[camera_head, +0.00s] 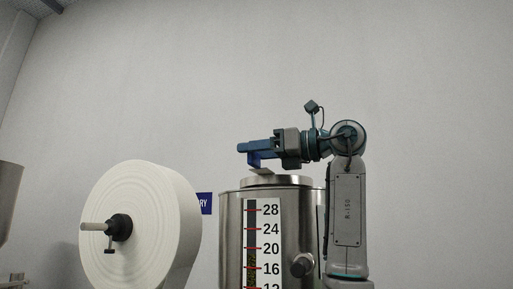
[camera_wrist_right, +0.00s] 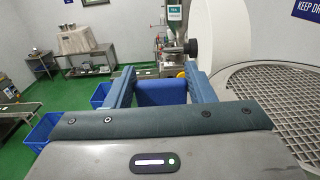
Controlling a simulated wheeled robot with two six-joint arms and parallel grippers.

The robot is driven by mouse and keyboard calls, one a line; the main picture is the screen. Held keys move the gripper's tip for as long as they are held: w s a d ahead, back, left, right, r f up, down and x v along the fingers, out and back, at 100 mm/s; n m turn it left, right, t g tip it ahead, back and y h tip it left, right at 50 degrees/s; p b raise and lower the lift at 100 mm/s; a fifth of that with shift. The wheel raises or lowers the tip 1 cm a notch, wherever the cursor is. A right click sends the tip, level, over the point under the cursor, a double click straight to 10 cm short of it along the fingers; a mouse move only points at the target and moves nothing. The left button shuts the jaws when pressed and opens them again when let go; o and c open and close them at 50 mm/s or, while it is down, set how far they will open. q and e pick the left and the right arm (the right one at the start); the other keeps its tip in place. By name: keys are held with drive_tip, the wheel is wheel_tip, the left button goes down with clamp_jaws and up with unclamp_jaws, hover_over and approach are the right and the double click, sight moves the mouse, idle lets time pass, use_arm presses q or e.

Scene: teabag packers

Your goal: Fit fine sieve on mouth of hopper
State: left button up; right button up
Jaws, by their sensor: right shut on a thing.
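The hopper (camera_head: 230,235) is a steel cylinder with a level scale on its front, in the head view. The fine sieve (camera_head: 275,181) is a round steel rim at the hopper's mouth; whether it is fully seated or slightly raised I cannot tell. Its mesh (camera_wrist_right: 285,100) shows at the right of the right wrist view. My right gripper (camera_head: 248,147) is above the hopper's mouth, shut on a dark blue grip (camera_head: 253,160) that seems to belong to the sieve. The blue grip also shows between the fingers in the right wrist view (camera_wrist_right: 160,93). My left gripper is not in view.
A large white paper roll (camera_head: 150,225) on a spindle stands left of the hopper. In the right wrist view, blue crates (camera_wrist_right: 42,132), a steel table (camera_wrist_right: 90,70) and a machine (camera_wrist_right: 173,45) stand on the green floor beyond. The space above the hopper is clear apart from my arm.

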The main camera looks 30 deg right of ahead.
sight(256, 166)
drive_tip(key=shift+s+a, duration=0.1)
drive_tip(key=shift+s, duration=0.3)
drive_tip(key=shift+w, duration=0.25)
drive_tip(key=shift+s+p, duration=0.2)
drive_tip(key=shift+p, duration=0.4)
idle(0.5)
drive_tip(key=shift+r+p, duration=0.1)
drive_tip(key=shift+p, duration=0.2)
idle(0.4)
drive_tip(key=shift+f+b, duration=1)
drive_tip(key=shift+f, duration=0.9)
drive_tip(key=o, duration=1.2)
drive_tip(key=shift+s, duration=0.1)
drive_tip(key=b+v, duration=0.4)
drive_tip(key=v, duration=0.6)
drive_tip(key=shift+s+d, duration=0.15)
drive_tip(key=shift+d, duration=0.15)
